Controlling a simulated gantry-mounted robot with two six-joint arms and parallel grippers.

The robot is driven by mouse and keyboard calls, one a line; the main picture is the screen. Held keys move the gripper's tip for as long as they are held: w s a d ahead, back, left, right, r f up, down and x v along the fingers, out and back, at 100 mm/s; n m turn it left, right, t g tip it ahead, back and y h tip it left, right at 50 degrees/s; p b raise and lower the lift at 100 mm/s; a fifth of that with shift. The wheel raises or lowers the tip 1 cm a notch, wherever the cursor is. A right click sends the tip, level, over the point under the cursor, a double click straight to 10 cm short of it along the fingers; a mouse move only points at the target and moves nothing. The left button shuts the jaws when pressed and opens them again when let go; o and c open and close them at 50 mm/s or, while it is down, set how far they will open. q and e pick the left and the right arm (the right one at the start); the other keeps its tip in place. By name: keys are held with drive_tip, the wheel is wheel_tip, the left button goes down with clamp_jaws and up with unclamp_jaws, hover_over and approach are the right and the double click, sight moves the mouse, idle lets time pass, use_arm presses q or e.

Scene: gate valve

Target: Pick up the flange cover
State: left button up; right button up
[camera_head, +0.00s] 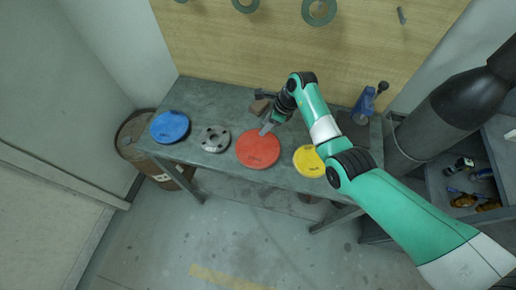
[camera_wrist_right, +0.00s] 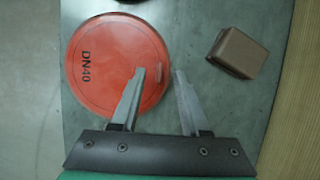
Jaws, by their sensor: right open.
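Three round discs lie on the grey workbench: a blue one (camera_head: 169,126), a red one (camera_head: 257,149) and a yellow one (camera_head: 309,161). A grey metal flange with holes (camera_head: 214,139) lies between the blue and red discs. The frames do not show which one the task calls the flange cover. My right gripper (camera_head: 267,129) is over the far edge of the red disc. In the right wrist view, the gripper (camera_wrist_right: 158,75) is open and empty, with one finger over the red disc (camera_wrist_right: 95,65), marked DN40. Contact cannot be told. My left gripper is not in view.
A brown block (camera_wrist_right: 238,53) lies beside the red disc; it also shows in the head view (camera_head: 260,105). A blue vise-like tool (camera_head: 364,105) stands at the bench's right. A rusty barrel (camera_head: 137,140) stands left, a dark cylinder (camera_head: 450,110) right. The bench (camera_head: 200,97) is clear at back left.

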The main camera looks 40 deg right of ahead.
drive_tip(key=shift+x, duration=0.85)
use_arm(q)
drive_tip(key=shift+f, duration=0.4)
use_arm(e)
clamp_jaws()
drive_tip(key=shift+r, duration=0.1)
